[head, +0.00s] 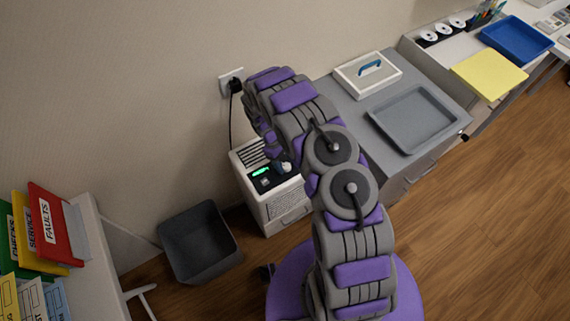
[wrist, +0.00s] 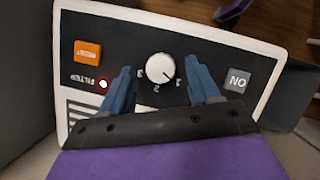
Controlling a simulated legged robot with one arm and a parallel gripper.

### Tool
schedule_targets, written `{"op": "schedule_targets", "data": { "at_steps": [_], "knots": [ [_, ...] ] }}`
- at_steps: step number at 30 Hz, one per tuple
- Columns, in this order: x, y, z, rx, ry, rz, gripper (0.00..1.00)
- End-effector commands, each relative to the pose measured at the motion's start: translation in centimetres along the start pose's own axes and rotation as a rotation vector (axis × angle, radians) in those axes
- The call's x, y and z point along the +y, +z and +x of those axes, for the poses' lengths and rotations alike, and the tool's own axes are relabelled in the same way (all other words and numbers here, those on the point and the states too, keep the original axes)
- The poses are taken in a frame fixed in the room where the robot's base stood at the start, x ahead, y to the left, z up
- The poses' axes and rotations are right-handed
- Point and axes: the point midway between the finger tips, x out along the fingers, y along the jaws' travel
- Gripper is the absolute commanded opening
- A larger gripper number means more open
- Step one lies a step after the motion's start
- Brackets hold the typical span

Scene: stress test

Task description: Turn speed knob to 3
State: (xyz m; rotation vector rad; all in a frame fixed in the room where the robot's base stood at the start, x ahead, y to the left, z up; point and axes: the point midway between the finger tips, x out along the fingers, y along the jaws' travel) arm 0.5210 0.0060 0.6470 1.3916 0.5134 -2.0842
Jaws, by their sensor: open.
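The speed knob (wrist: 160,67) is a round white dial on a dark panel (wrist: 205,62) in the wrist view. The numbers 1, 2 and 3 are printed along its lower side. A short dark mark on the knob appears to point towards the 1. My gripper (wrist: 160,77) has two blue fingers, spread apart on either side of the knob, with visible gaps; I cannot tell their height above the panel. The head view shows the white machine (head: 290,207) by the wall, with a green-lit display (head: 261,171); my arm hides part of its top.
A dark bin (head: 198,245) stands left of the machine. A grey cabinet with a tray (head: 414,118) stands to the right.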

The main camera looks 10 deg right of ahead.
Motion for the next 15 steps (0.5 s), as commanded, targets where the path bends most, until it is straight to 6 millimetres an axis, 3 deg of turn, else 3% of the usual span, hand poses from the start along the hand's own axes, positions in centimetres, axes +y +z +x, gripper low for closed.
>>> {"op": "schedule_targets", "data": {
  "at_steps": [4, 13, 15],
  "knots": [
    [0.0, 0.0, 0.91, 0.0, 0.0, 0.0, 0.61],
    [0.01, 0.0, 1.0, 0.0, 0.0, 0.0, 0.61],
    [0.0, 0.01, 1.01, 0.0, 0.0, 0.0, 0.54]
  ]
}}
